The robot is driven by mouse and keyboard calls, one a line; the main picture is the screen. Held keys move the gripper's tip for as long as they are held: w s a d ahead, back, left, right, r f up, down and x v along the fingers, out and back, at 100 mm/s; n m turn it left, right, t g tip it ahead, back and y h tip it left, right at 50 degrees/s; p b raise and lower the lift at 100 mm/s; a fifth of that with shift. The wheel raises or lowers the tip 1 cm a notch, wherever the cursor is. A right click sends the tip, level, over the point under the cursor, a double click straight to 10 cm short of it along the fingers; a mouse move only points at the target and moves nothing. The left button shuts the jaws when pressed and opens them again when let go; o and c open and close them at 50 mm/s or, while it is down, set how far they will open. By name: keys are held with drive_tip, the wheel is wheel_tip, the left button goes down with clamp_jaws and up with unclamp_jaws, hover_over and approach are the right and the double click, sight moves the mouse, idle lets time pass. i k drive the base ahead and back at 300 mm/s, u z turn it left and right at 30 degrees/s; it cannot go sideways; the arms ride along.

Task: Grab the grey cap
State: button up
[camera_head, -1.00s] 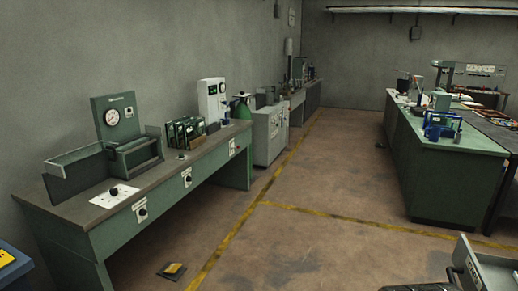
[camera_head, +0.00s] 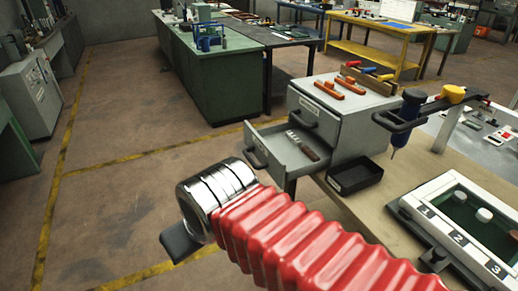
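I cannot pick out a grey cap with certainty. Two small, pale round pieces, one nearer (camera_head: 485,215) and one farther (camera_head: 460,197), sit in a white-framed, green-floored tray (camera_head: 408,205) at the lower right. They may be caps, but their exact colour is hard to tell. My arm, a red ribbed sleeve with chrome rings, crosses the lower middle. The dark end of my gripper (camera_head: 180,245) points down over the floor at the left, well away from the tray. The chrome rings hide most of it, so its opening does not show.
A grey drawer cabinet (camera_head: 345,115) stands on the wooden bench (camera_head: 415,172), its drawer (camera_head: 290,155) pulled out toward the arm. A black open box (camera_head: 354,176) lies beside it. A blue screwdriver-like tool (camera_head: 408,112) hangs from a stand. Floor at left is clear.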

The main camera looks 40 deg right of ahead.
sight(459, 196)
drive_tip(key=z, duration=2.85)
drive_tip(key=k, duration=0.1)
drive_tip(key=z, duration=0.3)
